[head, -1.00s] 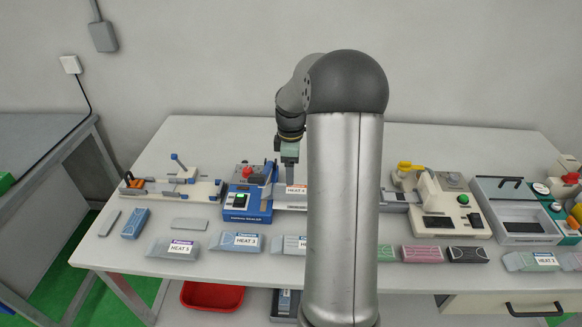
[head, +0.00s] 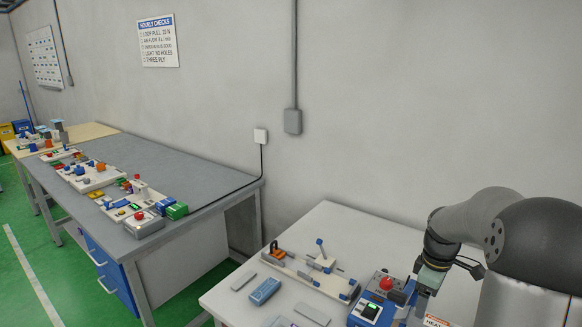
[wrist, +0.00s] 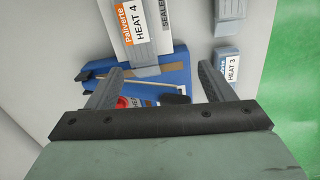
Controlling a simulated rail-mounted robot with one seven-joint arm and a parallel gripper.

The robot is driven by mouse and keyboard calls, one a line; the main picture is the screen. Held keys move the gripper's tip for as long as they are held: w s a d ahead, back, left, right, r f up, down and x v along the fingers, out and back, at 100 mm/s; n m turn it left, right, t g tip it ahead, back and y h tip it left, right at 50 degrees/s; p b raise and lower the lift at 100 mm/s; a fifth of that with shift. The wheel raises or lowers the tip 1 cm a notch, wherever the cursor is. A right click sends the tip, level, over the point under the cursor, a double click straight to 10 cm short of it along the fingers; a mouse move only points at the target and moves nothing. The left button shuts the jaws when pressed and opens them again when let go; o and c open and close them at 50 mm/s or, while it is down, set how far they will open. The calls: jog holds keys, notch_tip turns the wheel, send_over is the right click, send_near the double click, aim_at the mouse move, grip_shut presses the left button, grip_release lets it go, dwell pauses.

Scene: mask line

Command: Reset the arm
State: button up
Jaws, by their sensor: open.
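My gripper is at the lower right of the head view (head: 424,290), pointing down over the blue heat sealer (head: 362,318) with its red knob (head: 386,283). In the wrist view my two grey fingers are spread wide with nothing between them (wrist: 157,82). The sealer's blue body (wrist: 165,68) lies below and beyond them. My arm hides part of the bench at right.
A light bench (head: 235,297) holds a jig with a white base (head: 300,272), a blue block (head: 265,291) and flat grey pieces. A pouch labelled HEAT 3 (wrist: 232,66) lies right in the wrist view. A grey-topped bench (head: 170,167) with several devices stands left, with green floor beside it.

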jog(key=s+a+r+m, duration=0.35)
jog(key=s+a, duration=0.25)
jog(key=a, duration=0.4)
jog(key=s+a+m, duration=0.5)
jog(key=s+a, duration=0.7)
jog(key=s, duration=0.4)
jog(key=shift+s+a+r+t, duration=0.2)
jog(key=shift+s+r+t, duration=0.15)
jog(key=shift+t, duration=0.05)
